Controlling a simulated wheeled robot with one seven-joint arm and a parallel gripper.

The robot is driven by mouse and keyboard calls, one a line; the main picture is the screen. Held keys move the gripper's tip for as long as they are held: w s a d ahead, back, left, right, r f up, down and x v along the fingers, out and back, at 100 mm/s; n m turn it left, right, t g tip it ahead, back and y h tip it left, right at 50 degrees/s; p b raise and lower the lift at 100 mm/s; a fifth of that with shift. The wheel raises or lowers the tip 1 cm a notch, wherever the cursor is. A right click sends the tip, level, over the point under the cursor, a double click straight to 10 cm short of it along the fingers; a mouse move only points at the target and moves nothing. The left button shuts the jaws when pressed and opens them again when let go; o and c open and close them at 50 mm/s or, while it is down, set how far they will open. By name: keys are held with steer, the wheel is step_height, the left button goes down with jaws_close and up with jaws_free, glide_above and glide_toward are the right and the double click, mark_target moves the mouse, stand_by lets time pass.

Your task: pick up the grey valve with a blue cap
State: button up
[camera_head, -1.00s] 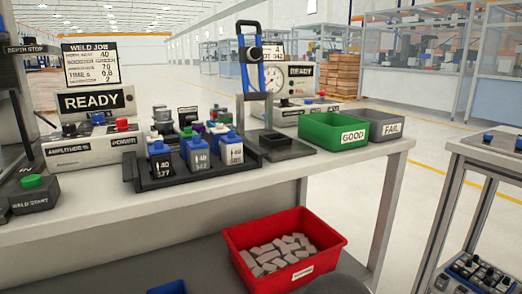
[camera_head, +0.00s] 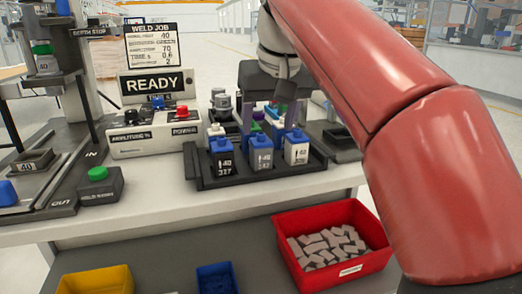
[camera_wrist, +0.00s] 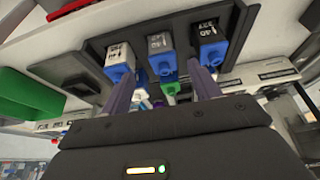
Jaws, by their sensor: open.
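The grey valve with a blue cap (camera_head: 261,157) stands upright in the middle of the front row of a black tray (camera_head: 235,181). A black valve with a blue cap (camera_head: 222,160) is to its left and a white valve with a blue cap (camera_head: 296,152) to its right. In the wrist view, the grey valve (camera_wrist: 160,44) lies between the white valve (camera_wrist: 119,58) and the black valve (camera_wrist: 209,46). My gripper (camera_head: 268,120) is open and empty, above the tray and behind the front row. Its purple fingers (camera_wrist: 163,84) point toward the row, apart from the grey valve as far as I see.
More parts with green, purple and grey tops stand in the tray's back rows, partly hidden. The weld control box (camera_head: 154,112) is at the left. A red bin of grey pieces (camera_head: 290,262) is below the bench. A green bin (camera_wrist: 25,100) shows in the wrist view.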

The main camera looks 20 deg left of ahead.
mark_target(262, 135)
steer(key=shift+a+f, duration=0.3)
steer(key=shift+a, duration=0.35)
steer(key=b+x, duration=0.1)
steer(key=x, duration=0.2)
steer(key=w+b+x, duration=0.1)
steer(key=x, duration=0.2)
steer(key=shift+w+f, duration=0.2)
steer(key=shift+f, duration=0.05)
steer(key=shift+r, duration=0.1)
steer(key=c, duration=1.1)
